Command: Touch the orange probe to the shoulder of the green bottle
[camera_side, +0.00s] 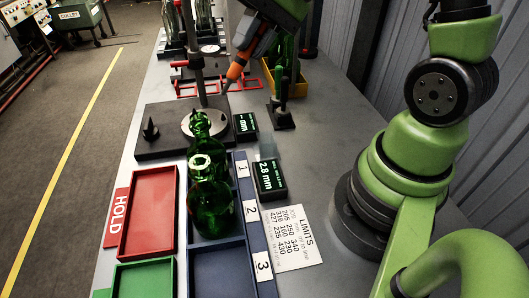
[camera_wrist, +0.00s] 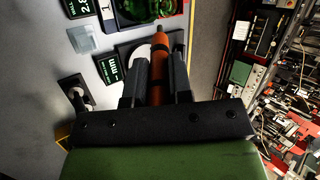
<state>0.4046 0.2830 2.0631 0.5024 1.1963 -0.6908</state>
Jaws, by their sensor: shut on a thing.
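My gripper (camera_side: 247,48) is shut on the orange probe (camera_side: 236,70), which slants down and left with its thin tip free in the air. In the wrist view the probe (camera_wrist: 156,78) lies between the two dark fingers of the gripper (camera_wrist: 158,65). Two green glass bottles stand upright in the numbered rack: a front bottle (camera_side: 211,205) by label 2 and a back bottle (camera_side: 201,127) by label 1, partly hidden by the front one. The probe tip is behind and right of both, apart from them. Green glass (camera_wrist: 146,8) also shows at the wrist view's top edge.
A dark base with a pale disc (camera_side: 190,124) and upright post stands behind the rack. Two displays, one reading 2.8 mm (camera_side: 269,178), and a black stand (camera_side: 282,117) are to the right. A red tray (camera_side: 123,215) is left, a green tray (camera_side: 118,280) in front.

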